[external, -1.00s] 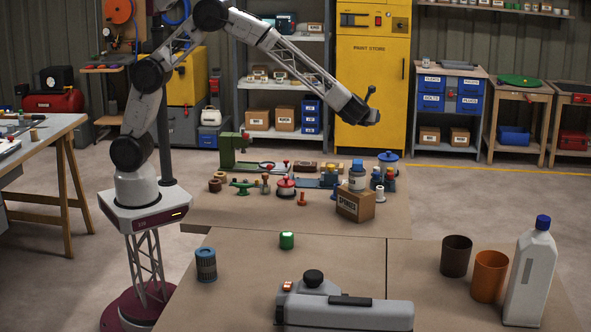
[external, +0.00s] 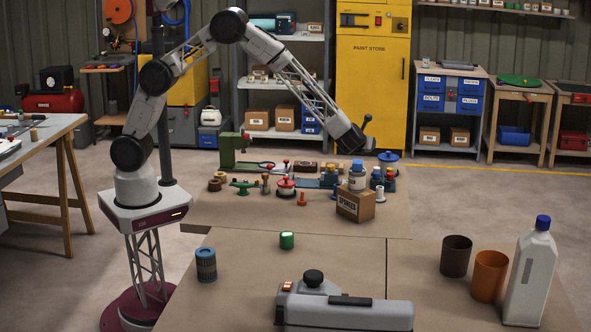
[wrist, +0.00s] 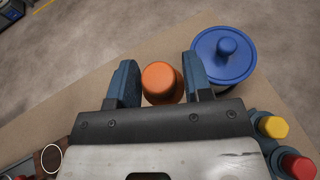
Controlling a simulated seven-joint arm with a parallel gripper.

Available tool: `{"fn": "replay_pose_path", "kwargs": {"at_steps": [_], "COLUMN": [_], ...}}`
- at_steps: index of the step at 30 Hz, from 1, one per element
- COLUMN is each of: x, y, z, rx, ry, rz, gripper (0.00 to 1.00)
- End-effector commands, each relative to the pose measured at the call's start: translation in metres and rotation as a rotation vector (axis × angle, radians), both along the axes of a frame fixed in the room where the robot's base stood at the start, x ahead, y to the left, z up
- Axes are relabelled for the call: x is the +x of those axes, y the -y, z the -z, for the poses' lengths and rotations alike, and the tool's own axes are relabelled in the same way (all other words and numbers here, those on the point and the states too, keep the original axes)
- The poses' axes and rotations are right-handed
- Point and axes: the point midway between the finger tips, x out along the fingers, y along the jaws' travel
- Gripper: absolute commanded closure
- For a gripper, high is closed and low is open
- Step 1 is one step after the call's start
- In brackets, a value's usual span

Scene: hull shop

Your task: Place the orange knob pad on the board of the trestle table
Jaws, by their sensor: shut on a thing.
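My gripper (wrist: 160,64) has its two blue-grey fingers on either side of the round orange knob pad (wrist: 162,82) and is shut on it. The pad's underside is hidden, so I cannot tell whether it touches the tan surface below. In the external view my gripper (external: 352,142) is over the far right part of the middle table, and the orange pad cannot be made out there. The trestle table at the far left has a pale wooden board (external: 64,124) on splayed wooden legs, with small items on it.
Yellow (wrist: 273,127) and red (wrist: 299,166) knobs are nearer. A small carton (external: 355,204) and several parts crowd the middle table. Open floor (external: 90,215) lies between the trestle table and my base.

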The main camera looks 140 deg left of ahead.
Motion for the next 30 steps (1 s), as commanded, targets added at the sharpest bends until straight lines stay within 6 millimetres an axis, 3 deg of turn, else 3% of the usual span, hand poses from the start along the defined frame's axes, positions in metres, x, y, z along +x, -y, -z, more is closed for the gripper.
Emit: {"fn": "replay_pose_path", "kwargs": {"at_steps": [11, 24, 30], "x": [0.000, 0.000, 0.000], "y": [0.000, 0.000, 0.000], "z": [0.002, 0.053, 0.062], "rx": [0.000, -0.001, 0.001], "ry": [-0.001, -0.002, 0.000], "rz": [0.000, 0.001, 0.000], "gripper": [0.77, 0.77, 0.77]}}
